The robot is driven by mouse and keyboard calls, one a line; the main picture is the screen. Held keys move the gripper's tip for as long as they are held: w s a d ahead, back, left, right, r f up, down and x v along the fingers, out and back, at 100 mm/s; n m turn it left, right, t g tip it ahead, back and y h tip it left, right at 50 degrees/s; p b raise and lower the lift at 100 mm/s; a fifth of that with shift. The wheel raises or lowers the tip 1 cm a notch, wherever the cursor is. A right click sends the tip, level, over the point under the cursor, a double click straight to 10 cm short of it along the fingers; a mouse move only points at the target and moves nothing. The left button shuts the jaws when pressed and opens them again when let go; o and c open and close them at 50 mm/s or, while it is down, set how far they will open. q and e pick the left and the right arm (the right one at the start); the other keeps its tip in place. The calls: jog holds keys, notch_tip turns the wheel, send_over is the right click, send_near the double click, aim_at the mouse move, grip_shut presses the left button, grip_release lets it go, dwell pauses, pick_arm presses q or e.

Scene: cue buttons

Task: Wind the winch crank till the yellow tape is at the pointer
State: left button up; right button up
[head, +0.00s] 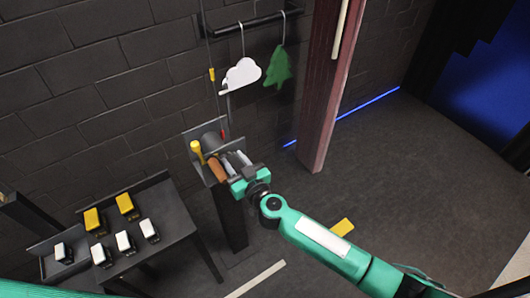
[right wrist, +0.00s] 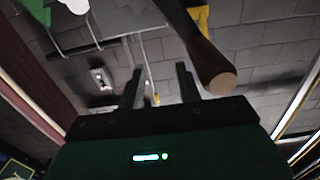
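The winch (head: 213,143) sits on a dark post in front of the brick wall. Its crank has a brown wooden handle (head: 217,170), which also shows in the right wrist view (right wrist: 207,58) with its round end towards the camera. The yellow tape (head: 211,74) is a small mark on the thin rope above the winch. I cannot clearly make out the pointer. My right gripper (head: 234,160) is beside the handle. In the right wrist view its two fingers (right wrist: 158,88) stand apart with nothing between them, and the handle is outside the right finger. My left gripper is out of view.
A yellow-knobbed lever (head: 197,151) stands just left of the handle. A white cloud (head: 241,75) and a green tree (head: 278,67) hang from a rail. A reddish pillar (head: 324,80) stands right. A dark table (head: 172,219) with several yellow and white buttons is at lower left.

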jog(key=o, duration=0.3)
jog(key=shift+o, duration=0.2)
jog(key=shift+d, duration=0.1)
jog(key=p+v, duration=0.2)
jog(key=v, duration=0.8)
dwell(0.3)
